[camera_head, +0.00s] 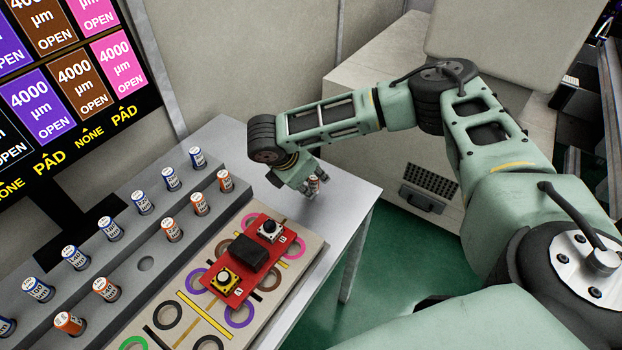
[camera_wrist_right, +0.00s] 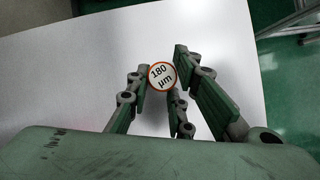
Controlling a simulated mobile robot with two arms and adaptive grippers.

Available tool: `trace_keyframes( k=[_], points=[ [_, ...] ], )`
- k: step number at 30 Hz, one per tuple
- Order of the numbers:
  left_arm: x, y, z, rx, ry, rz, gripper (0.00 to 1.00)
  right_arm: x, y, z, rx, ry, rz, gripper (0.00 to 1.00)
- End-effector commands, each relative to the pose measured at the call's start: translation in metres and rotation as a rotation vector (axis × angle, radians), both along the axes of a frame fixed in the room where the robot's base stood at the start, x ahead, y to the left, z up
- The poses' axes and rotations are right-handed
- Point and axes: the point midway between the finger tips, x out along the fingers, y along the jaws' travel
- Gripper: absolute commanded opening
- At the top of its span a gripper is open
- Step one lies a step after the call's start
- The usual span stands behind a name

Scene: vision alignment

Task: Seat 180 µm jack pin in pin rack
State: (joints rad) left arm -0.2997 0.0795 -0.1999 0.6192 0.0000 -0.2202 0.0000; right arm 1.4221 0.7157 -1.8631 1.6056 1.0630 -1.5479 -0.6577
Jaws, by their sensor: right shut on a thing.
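The 180 µm jack pin (camera_wrist_right: 162,76) shows in the right wrist view as a round white top with an orange rim. My right gripper (camera_wrist_right: 165,90) is shut on it, with fingers around its sides. In the head view the right gripper (camera_head: 306,187) holds the pin (camera_head: 314,182) above the white table, near its right side. The pin rack (camera_head: 112,262) is a grey stepped block at the left. It carries blue-banded pins in its back row and orange-banded pins in its front row. An empty round hole (camera_head: 146,264) shows in the front row. My left gripper is not in view.
A beige board (camera_head: 313,243) with coloured rings lies in front of the rack. A red plate (camera_head: 242,281) with a black block and two knobbed parts rests on it. A screen (camera_head: 70,75) stands behind the rack. The table (camera_head: 347,202) is clear around the right gripper.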

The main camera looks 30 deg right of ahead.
Motion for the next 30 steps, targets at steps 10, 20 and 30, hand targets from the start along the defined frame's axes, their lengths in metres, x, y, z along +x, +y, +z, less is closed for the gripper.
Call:
trace_keyframes(
  k=[10,20,30],
  points=[
    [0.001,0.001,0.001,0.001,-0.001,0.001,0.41,0.000,0.000,-0.002,0.001,0.001,0.000,0.32],
    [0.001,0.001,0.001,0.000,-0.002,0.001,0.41,0.000,0.000,-0.002,0.001,0.001,0.001,0.39],
    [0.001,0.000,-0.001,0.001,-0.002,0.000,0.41,-0.003,0.019,0.032,0.003,-0.002,0.004,0.39]
  ],
)
